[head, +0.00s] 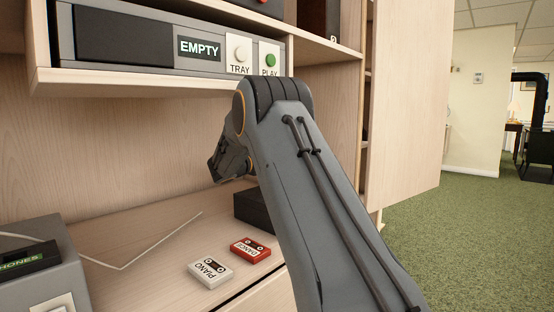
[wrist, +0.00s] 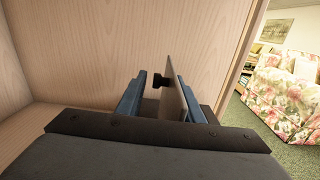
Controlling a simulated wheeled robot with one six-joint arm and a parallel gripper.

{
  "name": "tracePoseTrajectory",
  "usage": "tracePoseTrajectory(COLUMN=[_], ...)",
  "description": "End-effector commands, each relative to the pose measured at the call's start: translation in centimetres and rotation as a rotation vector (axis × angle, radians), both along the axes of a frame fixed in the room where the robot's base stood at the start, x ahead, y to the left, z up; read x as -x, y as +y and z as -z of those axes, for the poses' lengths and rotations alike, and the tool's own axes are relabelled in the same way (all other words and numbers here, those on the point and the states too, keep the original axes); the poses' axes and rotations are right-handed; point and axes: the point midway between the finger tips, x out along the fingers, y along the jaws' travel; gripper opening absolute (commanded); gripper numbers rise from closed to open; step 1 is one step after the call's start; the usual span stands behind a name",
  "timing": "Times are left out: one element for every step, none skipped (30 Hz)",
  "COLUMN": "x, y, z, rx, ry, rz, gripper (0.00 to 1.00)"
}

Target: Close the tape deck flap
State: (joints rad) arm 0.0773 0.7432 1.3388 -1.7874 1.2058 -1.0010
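In the wrist view, my gripper (wrist: 160,100) has its two blue fingers apart. A thin upright panel with a small black knob on its left face, which looks like the flap (wrist: 175,88), stands between them. The panel is near the right finger; a gap shows on the left, and I cannot tell whether anything touches. In the head view my arm hides the fingers and the flap. A dark box (head: 252,208), partly behind my arm on the lower shelf, may be part of the tape deck; I cannot tell.
A white cassette (head: 210,270) and a red cassette (head: 250,250) lie on the lower shelf (head: 150,285). A grey unit marked PHONES (head: 40,275) stands at lower left, with a thin pale line beside it. A player showing EMPTY (head: 165,45) sits above. Green carpet (head: 480,235) is open at right.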

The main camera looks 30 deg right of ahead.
Motion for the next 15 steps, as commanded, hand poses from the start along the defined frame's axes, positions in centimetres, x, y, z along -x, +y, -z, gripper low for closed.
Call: tracePoseTrajectory(x=[0.01,0.01,0.01,0.0,0.0,-0.01,-0.02,-0.03,-0.04,-0.03,-0.04,-0.03,-0.03,-0.03,-0.03], y=[-0.05,-0.05,-0.03,0.0,0.02,0.06,0.07,0.11,0.14,0.15,0.16,0.17,0.18,0.19,0.19], z=[0.0,0.01,0.01,0.02,0.02,0.02,0.03,0.03,0.03,0.04,0.04,0.04,0.04,0.04,0.04], rx=[0.0,0.0,0.0,0.0,0.0,0.0,0.0,0.0,0.0,0.0,-0.001,-0.001,-0.002,-0.002,-0.002], ry=[0.0,0.0,0.0,0.0,0.0,0.0,0.0,0.0,0.0,0.0,-0.001,-0.001,-0.002,-0.002,-0.002], rz=[0.001,0.001,0.0,0.0,0.0,0.0,0.0,-0.001,-0.001,-0.001,-0.001,-0.001,-0.001,-0.001,-0.001], gripper=[0.24,0.19,0.12,0.07,0.02,0.0,0.0,0.0,0.0,0.0,0.0,0.0,0.0,0.0,0.0])
